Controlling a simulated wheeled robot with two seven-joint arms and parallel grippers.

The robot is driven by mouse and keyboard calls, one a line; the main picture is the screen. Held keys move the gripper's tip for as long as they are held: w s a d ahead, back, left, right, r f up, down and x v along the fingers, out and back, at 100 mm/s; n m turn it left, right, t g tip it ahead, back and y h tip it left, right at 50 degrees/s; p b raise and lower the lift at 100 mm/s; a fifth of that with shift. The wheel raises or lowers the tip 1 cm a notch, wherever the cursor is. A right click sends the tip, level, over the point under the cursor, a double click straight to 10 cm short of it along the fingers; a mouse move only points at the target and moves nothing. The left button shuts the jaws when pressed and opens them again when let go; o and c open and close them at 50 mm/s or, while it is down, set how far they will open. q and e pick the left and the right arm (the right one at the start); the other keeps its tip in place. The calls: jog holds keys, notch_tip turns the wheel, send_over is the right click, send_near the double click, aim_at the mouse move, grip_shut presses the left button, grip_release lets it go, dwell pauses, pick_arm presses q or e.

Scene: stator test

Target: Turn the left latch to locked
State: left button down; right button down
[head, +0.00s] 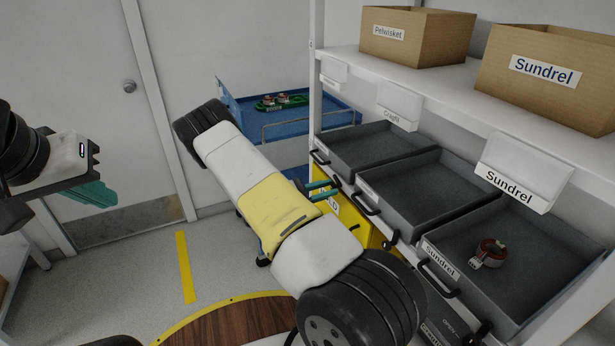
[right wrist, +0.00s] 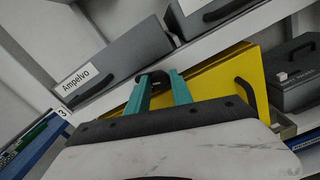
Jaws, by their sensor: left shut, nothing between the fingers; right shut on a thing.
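My right gripper (head: 330,187) reaches the upper left of a yellow front (head: 355,222) under the grey trays. Its teal fingers are shut on a small dark piece (right wrist: 152,74), which shows at their tips in the right wrist view. This piece sits by the rail below the Ampelvo tray; I cannot tell whether it is the left latch, or how it is turned. My right forearm and the fingers hide much of this area. My left gripper (head: 95,194) is shut and empty at the far left, away from the shelf.
Several grey trays stand in a row; the Sundrel tray (head: 590,232) holds a copper-coloured ring part (head: 489,253). Cardboard boxes (head: 417,37) stand on the shelf above. A blue cart (head: 235,108) stands behind. The floor (head: 215,245) left of my right arm is clear.

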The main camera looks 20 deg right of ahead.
jog(key=m, duration=0.7)
jog(key=shift+f, duration=0.1)
jog(key=m, duration=0.4)
jog(key=shift+s+f+m, duration=0.1)
jog(key=shift+m, duration=1.6)
jog(key=c, duration=1.2)
grip_release()
jog(key=shift+o, duration=0.2)
jog(key=shift+a, duration=0.1)
jog(key=a, duration=0.7)
jog(key=shift+s+a, duration=0.3)
